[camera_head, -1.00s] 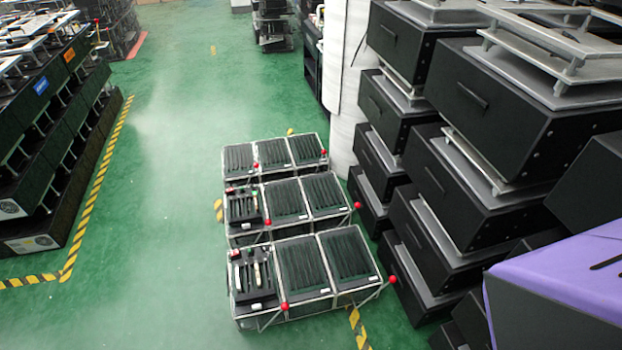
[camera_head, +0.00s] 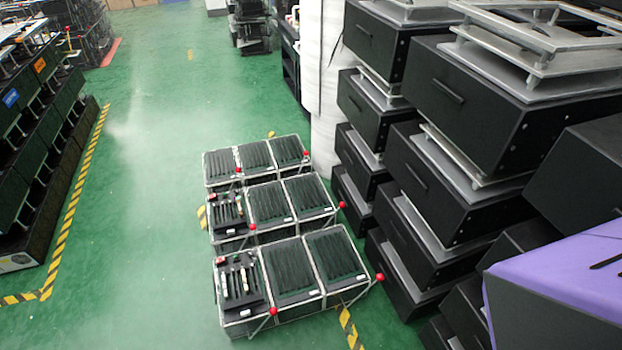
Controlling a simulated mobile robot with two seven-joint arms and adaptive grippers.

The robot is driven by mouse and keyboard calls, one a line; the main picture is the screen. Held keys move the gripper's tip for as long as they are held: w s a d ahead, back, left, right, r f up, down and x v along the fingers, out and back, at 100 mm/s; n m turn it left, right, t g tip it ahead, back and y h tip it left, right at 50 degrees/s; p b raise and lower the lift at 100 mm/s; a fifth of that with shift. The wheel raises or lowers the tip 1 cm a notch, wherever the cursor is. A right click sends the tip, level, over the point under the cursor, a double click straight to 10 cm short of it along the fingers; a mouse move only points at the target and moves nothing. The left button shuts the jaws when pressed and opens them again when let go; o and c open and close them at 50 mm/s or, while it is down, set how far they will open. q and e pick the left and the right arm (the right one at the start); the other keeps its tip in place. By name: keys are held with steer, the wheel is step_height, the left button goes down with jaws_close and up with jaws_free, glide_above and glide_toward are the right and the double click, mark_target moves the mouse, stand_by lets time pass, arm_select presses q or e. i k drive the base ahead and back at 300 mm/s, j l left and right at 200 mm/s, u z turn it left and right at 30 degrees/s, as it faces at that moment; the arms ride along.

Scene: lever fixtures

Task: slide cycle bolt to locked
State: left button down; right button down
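No cycle bolt can be made out in the head view, and I cannot tell whether it is locked. Neither of my grippers is in view. A purple surface (camera_head: 560,285) with a dark bar or slot at its right edge fills the lower right corner. I cannot tell what it belongs to.
Low metal-framed cases (camera_head: 292,272) with red balls at their corners stand on the green floor (camera_head: 140,235) in the middle. Stacked black boxes (camera_head: 450,150) fill the right. Black racks (camera_head: 40,140) stand left behind yellow-black tape (camera_head: 75,205). The floor between is clear.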

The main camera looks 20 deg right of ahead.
mark_target(231, 227)
steer(key=i+l+u, duration=0.1)
steer(key=i+l, duration=0.45)
steer(key=i+l+u, duration=0.1)
steer(key=i+l, duration=0.4)
steer(key=l, duration=0.2)
